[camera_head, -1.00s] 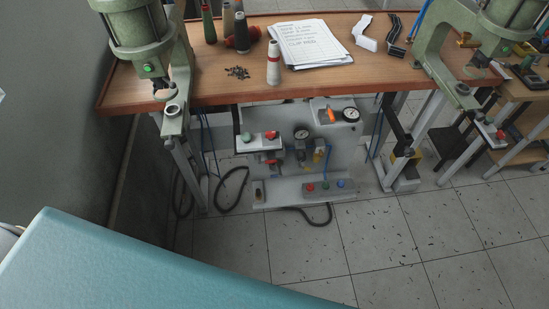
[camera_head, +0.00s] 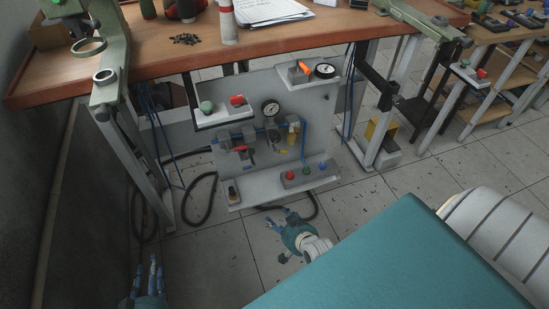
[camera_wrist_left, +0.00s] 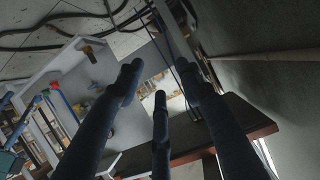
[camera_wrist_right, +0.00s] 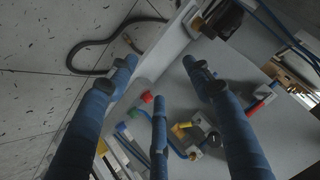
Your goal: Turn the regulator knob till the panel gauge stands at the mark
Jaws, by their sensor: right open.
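A grey panel (camera_head: 330,108) hangs under the workbench, with a round white gauge (camera_head: 270,108) at its upper middle. The gauge's needle and mark are too small to read. Below the gauge runs a blue pipe with fittings; the regulator knob cannot be told apart surely among them. A yellow part (camera_head: 293,132) sits to the right. My left gripper (camera_head: 153,264) is low at the left, fingers up, open and empty, apart from the panel. My right gripper (camera_head: 284,220) is open and empty in front of the panel's lower shelf; its wrist view shows the yellow part (camera_wrist_right: 181,131) beyond the fingers.
A second gauge (camera_head: 325,70) and an orange lever (camera_head: 304,68) are on the upper right shelf. A green knob (camera_head: 206,107) and red button (camera_head: 237,100) are on the upper left shelf. Bench legs flank the panel. Black hose (camera_head: 200,203) lies on the floor.

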